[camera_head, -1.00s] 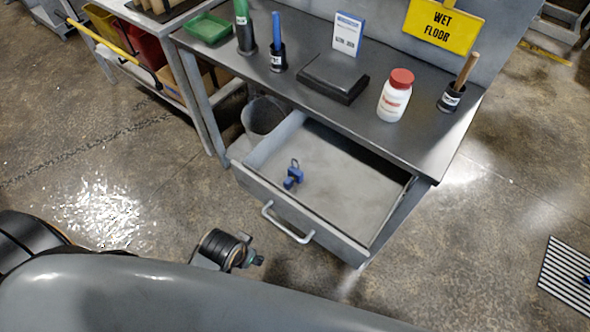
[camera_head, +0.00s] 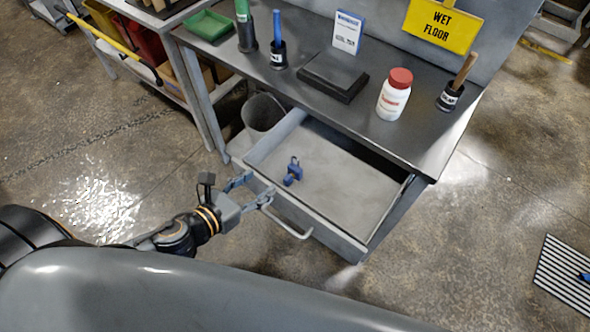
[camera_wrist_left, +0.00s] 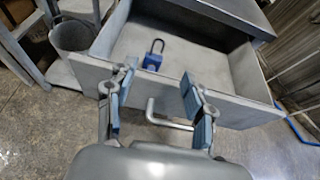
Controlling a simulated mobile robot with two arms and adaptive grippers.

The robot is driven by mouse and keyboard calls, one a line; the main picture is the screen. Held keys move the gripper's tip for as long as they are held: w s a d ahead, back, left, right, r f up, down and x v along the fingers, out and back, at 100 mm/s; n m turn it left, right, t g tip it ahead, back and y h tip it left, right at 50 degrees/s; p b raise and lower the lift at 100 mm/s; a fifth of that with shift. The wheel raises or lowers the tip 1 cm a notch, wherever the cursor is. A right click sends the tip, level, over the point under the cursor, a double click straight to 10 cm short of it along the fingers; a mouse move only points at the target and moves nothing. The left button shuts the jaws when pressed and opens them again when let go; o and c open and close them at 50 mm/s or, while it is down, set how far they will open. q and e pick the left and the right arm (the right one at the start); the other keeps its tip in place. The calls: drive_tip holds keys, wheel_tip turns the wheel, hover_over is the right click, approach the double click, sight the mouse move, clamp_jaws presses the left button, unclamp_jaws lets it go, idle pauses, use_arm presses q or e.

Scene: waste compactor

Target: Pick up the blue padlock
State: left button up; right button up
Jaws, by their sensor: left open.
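The blue padlock (camera_head: 293,173) lies in the open drawer (camera_head: 340,190), near its front left part. In the left wrist view the padlock (camera_wrist_left: 153,58) shows its dark shackle pointing away, beyond the drawer front. My left gripper (camera_head: 258,188) is open and empty at the left part of the drawer front, short of the padlock. In the left wrist view the fingers of my left gripper (camera_wrist_left: 158,85) stand apart, with the padlock seen between and beyond them. My right gripper is not in view.
The drawer handle (camera_head: 288,222) sticks out below my left gripper. The bench top (camera_head: 415,135) overhangs the drawer's back and carries a white bottle (camera_head: 395,95), a dark box (camera_head: 332,78) and tool holders. A grey bin (camera_head: 262,113) stands left of the drawer.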

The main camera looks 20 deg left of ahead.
use_arm(q)
drive_tip(key=p, duration=0.1)
approach(294, 158)
drive_tip(key=w, duration=0.2)
drive_tip(key=x, duration=0.4)
drive_tip(key=p+x, duration=0.1)
drive_tip(key=x, duration=0.1)
drive_tip(key=shift+s+d+f, duration=0.1)
drive_tip(key=shift+d+f, duration=0.25)
drive_tip(key=shift+d, duration=0.1)
clamp_jaws()
